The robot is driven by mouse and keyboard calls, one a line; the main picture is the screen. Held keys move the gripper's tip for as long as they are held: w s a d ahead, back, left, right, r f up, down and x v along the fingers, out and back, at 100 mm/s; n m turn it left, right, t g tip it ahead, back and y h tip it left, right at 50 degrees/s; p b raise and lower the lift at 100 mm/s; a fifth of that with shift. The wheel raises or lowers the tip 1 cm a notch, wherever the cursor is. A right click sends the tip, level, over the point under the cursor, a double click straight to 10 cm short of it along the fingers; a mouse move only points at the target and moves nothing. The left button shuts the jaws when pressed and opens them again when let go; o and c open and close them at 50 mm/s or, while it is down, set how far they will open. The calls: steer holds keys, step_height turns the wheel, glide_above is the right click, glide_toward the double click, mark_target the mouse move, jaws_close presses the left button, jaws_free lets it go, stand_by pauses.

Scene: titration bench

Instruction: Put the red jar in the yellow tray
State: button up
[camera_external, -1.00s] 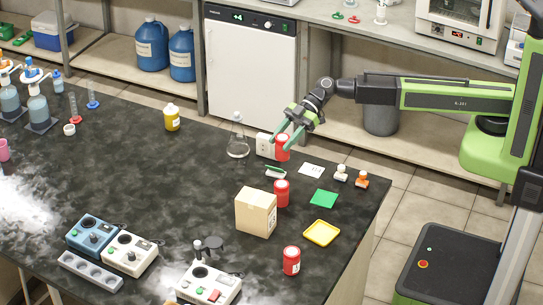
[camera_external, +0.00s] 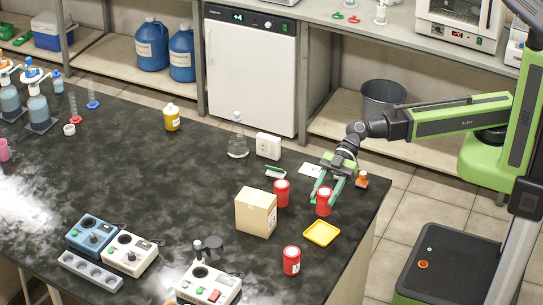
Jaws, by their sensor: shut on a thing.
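My gripper (camera_external: 327,197) is shut on a red jar (camera_external: 323,203), with its green fingers on either side of it. It is close behind the yellow tray (camera_external: 321,233), which lies empty near the table's right edge. I cannot tell whether the held jar touches the table. A second red jar (camera_external: 281,193) stands left of the gripper, behind the cardboard box. A third red jar (camera_external: 291,260) stands in front of the tray, to its left.
The cardboard box (camera_external: 256,212) stands left of the tray. A small orange-topped bottle (camera_external: 361,180) is right of my gripper. A white card (camera_external: 311,170) and a white socket box (camera_external: 268,146) lie behind. The left middle of the dark bench (camera_external: 130,180) is clear.

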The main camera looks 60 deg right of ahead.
mark_target(325, 214)
steer(key=a+f, duration=0.1)
steer(key=s+a+f+b, duration=0.1)
steer(key=a, duration=0.1)
steer(key=shift+f, duration=0.15)
steer(key=f+b, duration=0.4)
steer(key=shift+s+a+f, duration=0.15)
steer(key=shift+a, duration=0.05)
steer(key=shift+r, duration=0.25)
steer(key=shift+f, duration=0.2)
steer(key=o, duration=1.4)
steer(key=shift+c, duration=0.2)
